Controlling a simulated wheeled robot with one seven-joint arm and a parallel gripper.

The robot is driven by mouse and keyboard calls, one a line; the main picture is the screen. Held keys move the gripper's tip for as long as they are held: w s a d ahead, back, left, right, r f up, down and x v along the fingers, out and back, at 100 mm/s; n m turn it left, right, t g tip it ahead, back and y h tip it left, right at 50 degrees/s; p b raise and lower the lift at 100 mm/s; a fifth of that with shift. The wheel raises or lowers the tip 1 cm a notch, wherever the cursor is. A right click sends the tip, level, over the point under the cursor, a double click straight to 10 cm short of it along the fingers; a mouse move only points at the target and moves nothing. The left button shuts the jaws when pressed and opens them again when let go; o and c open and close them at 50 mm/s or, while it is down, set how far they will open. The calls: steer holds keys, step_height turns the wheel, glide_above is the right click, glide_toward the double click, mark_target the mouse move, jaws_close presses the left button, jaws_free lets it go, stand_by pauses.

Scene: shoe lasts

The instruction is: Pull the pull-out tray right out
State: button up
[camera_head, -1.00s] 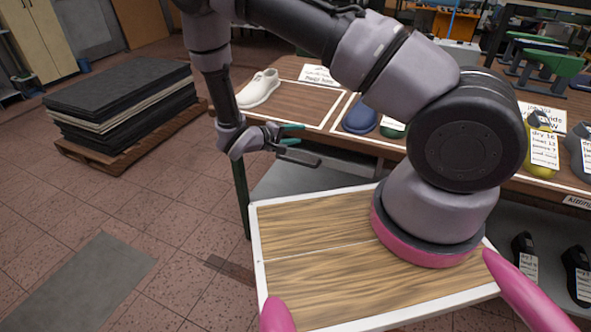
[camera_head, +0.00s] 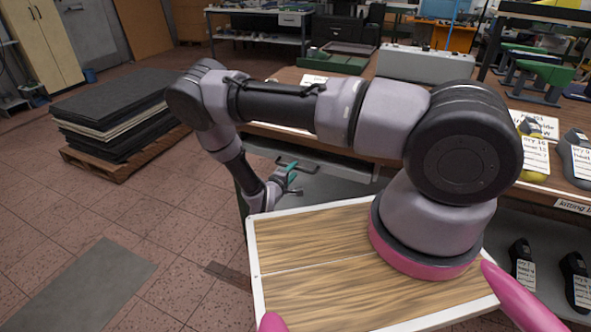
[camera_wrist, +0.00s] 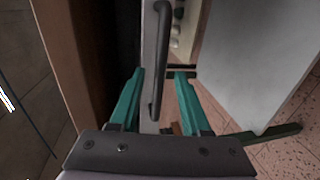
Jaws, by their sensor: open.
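The pull-out tray shows as a grey front (camera_head: 345,166) below the edge of the wooden bench top, with a dark bar handle (camera_head: 298,163). In the wrist view the handle (camera_wrist: 161,45) runs upright along the narrow grey front (camera_wrist: 149,75). My gripper (camera_head: 289,172) is open, its teal fingers just below the handle in the head view. In the wrist view my gripper (camera_wrist: 159,74) has one finger on each side of the handle in the picture, with gaps showing. I cannot tell how deep the handle sits between them, or whether the tray is partly out.
The wooden bench (camera_wrist: 62,50) lies left of the tray front in the wrist view, with a dark gap between. A grey panel (camera_wrist: 250,60) is on the right. A pallet of dark sheets (camera_head: 115,112) stands on the tiled floor at left. Floor in front of it is clear.

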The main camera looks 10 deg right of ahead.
steer(key=shift+x, duration=1.3)
jaws_close()
stand_by(0.5)
